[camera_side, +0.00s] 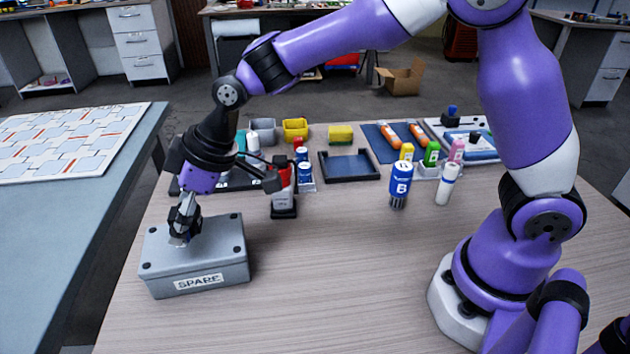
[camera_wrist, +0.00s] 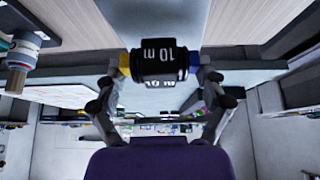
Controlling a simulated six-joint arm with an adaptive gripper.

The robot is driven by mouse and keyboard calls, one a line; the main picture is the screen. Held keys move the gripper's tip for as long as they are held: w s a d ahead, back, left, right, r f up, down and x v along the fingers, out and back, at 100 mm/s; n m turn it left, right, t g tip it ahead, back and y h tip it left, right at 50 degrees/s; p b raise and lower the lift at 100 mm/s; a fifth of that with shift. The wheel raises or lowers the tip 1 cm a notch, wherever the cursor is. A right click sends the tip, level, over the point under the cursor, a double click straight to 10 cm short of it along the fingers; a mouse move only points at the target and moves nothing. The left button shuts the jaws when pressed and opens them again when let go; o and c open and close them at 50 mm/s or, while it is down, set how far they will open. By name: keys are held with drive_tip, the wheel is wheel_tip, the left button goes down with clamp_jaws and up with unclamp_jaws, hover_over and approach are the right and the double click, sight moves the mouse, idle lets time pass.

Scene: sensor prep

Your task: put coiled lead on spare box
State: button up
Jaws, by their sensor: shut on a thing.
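The spare box (camera_side: 222,262) is a grey lidded case with a "SPARE" label on its front, at the left of the table in the side view. My gripper (camera_side: 183,232) points down over the left part of its lid, at or just above the surface; I cannot tell if they touch. In the wrist view my gripper (camera_wrist: 160,72) is shut on a black piece marked "10 m", which I take to be the coiled lead (camera_wrist: 160,57). Yellow and blue bits show at its two sides. In the side view the held piece is too small and covered to make out.
A black and red device (camera_side: 284,196) stands right of the box. The front middle of the table (camera_side: 330,270) is clear.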

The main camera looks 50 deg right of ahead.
drive_tip(key=shift+f, duration=1.1)
drive_tip(key=shift+f, duration=0.1)
drive_tip(key=o, duration=1)
drive_tip(key=shift+c, duration=0.2)
